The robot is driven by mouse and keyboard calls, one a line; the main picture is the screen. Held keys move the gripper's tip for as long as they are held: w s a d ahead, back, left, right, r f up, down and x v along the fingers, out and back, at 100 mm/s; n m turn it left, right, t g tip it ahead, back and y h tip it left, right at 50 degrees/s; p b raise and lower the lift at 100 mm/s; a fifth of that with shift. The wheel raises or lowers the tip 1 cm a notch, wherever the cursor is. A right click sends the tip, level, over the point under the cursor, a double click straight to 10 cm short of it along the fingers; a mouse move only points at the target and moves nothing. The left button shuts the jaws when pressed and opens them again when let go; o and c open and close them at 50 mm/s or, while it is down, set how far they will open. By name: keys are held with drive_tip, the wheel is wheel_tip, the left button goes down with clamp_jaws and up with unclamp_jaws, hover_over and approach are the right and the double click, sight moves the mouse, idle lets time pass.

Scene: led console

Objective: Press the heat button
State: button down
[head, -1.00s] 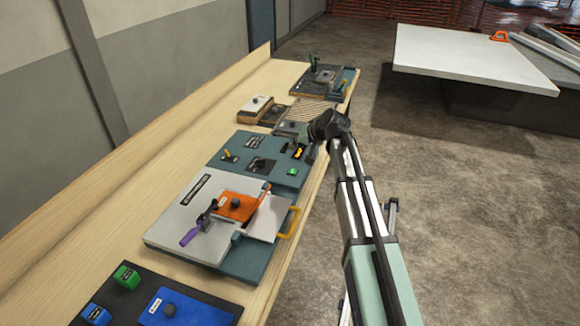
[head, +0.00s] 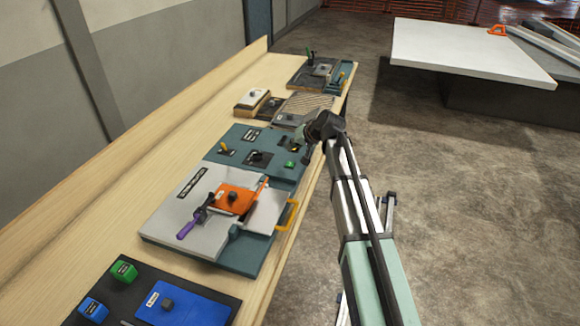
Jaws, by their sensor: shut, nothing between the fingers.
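A teal console panel (head: 243,140) lies on the wooden bench. It carries a small green button (head: 289,164) near its right edge, a black knob block (head: 258,158) and a small yellow-handled switch (head: 223,149). The labels are too small to read, so I cannot tell which control is the heat button. My wrist hides part of the panel's far right corner.
Nearer is a grey plate (head: 185,215) with an orange block (head: 233,198), a purple-handled lever (head: 190,226) and a yellow handle (head: 289,214). Blue and green blocks sit in front. Farther back are more panels (head: 320,72). Open floor lies right; a white table (head: 470,50) stands beyond.

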sight(291, 164)
drive_tip(key=shift+f+b, duration=1.1)
drive_tip(key=shift+f, duration=1.45)
drive_tip(key=shift+f+b, duration=0.4)
drive_tip(key=shift+f+b, duration=0.35)
drive_tip(key=shift+f, duration=0.1)
drive_tip(key=shift+r, duration=0.1)
idle(0.3)
drive_tip(key=shift+r+p, duration=0.3)
drive_tip(key=shift+r, duration=0.45)
drive_tip(key=shift+r, duration=0.1)
drive_tip(key=shift+r+p, duration=1.05)
drive_tip(key=shift+r, duration=1.4)
